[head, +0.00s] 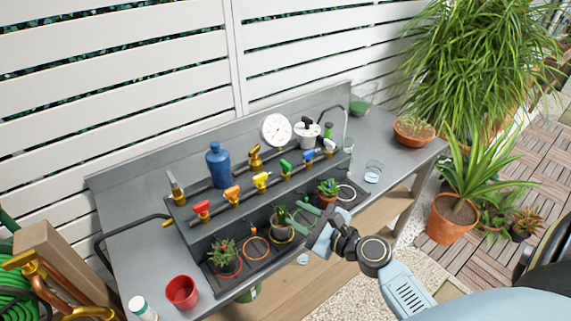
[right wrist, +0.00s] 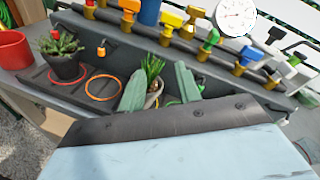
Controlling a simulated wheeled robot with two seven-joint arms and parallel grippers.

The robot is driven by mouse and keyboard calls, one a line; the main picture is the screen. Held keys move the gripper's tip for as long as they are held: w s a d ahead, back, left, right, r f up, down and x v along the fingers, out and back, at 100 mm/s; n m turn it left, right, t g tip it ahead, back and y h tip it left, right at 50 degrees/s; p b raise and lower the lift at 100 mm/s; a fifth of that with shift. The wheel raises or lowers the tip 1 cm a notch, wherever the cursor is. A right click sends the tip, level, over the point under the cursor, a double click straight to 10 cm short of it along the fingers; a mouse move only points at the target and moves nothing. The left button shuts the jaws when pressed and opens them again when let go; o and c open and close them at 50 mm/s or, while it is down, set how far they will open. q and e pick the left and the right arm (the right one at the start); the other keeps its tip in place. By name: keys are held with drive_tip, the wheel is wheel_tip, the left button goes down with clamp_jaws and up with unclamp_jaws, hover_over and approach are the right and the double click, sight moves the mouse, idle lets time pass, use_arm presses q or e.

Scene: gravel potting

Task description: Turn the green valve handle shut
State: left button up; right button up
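The green valve handle (head: 286,166) sits on a brass valve along the dark pipe rail, between the yellow handle (head: 261,181) and the blue handle (head: 309,156). The green handle also shows in the right wrist view (right wrist: 211,37), above and beyond my fingers. My right gripper (head: 312,214) is over the front of the bench, in front of and below the green handle, apart from it. Its two green fingers (right wrist: 160,85) are spread, with a potted plant (right wrist: 153,78) visible beyond the gap. My left gripper is not in view.
Red (head: 201,209) and orange (head: 232,193) handles stand left on the rail, and a white one (head: 329,147) right. A blue bottle (head: 219,166) and a round gauge (head: 276,130) stand behind. Small potted plants (head: 226,254) line the front tray. A glass (head: 373,171) stands right.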

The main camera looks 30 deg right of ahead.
sight(290, 167)
drive_tip(key=w+d+r+m+t+h, duration=0.2)
drive_tip(key=d+r+m+h, duration=0.15)
drive_tip(key=d+m, duration=0.35)
drive_tip(key=shift+m, duration=0.6)
drive_tip(key=w, duration=0.4)
drive_tip(key=w+a, duration=0.1)
drive_tip(key=w, duration=0.3)
drive_tip(key=w+a, duration=0.1)
drive_tip(key=w, duration=0.4)
drive_tip(key=shift+s, duration=0.1)
clamp_jaws()
